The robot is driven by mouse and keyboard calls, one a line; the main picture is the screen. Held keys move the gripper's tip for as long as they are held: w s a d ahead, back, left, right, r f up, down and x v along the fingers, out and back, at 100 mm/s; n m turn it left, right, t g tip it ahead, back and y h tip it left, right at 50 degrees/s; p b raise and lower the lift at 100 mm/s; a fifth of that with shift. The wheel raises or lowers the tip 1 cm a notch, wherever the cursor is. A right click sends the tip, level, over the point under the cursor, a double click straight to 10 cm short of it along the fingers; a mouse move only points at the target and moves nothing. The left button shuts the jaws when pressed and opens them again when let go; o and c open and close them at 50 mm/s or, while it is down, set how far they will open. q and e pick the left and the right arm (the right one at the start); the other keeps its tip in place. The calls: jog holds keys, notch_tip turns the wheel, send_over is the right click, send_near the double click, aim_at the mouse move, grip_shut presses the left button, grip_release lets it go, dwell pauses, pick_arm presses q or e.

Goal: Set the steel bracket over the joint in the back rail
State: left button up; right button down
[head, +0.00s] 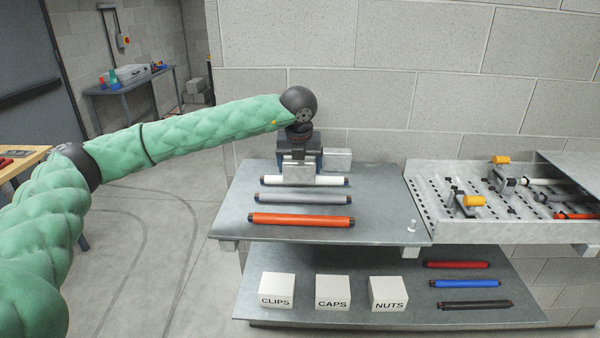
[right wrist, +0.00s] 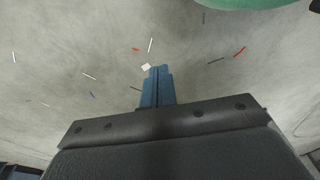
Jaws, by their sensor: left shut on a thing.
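My left gripper (head: 299,158) is over the back of the left bench top, pointing down. It is shut on a grey metal piece (head: 298,173) that looks like the steel bracket. The piece hangs in front of the middle of a white rod (head: 333,181); I cannot tell whether it touches the rod or the bench. A perforated steel tray (head: 432,196) at the right holds clamps with yellow knobs and several rods, a white one (head: 545,182) towards the back. I cannot make out the rail joint. My right gripper (right wrist: 158,88) shows only in the right wrist view, above the floor.
A grey rod (head: 303,198) and an orange rod (head: 301,220) lie in front of the white one. A grey block (head: 337,160) stands just right of my left gripper. The lower shelf (head: 330,315) holds labelled white boxes and more rods. A block wall stands close behind.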

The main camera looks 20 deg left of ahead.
pick_arm(q)
jog(key=shift+f+p, duration=1.1)
jog(key=shift+f, duration=0.85)
pick_arm(e)
jog(key=f, duration=0.1)
jog(key=s+d+f, duration=0.1)
jog(key=f, duration=0.1)
jog(key=d+f, duration=0.1)
jog(key=f, duration=0.1)
jog(key=shift+s, duration=0.4)
pick_arm(q)
jog(key=shift+f, duration=0.1)
pick_arm(e)
jog(key=shift+w+a+r, duration=0.15)
jog(key=shift+r, duration=0.15)
pick_arm(q)
jog(key=o, duration=1)
pick_arm(e)
jog(key=shift+w+r, duration=0.1)
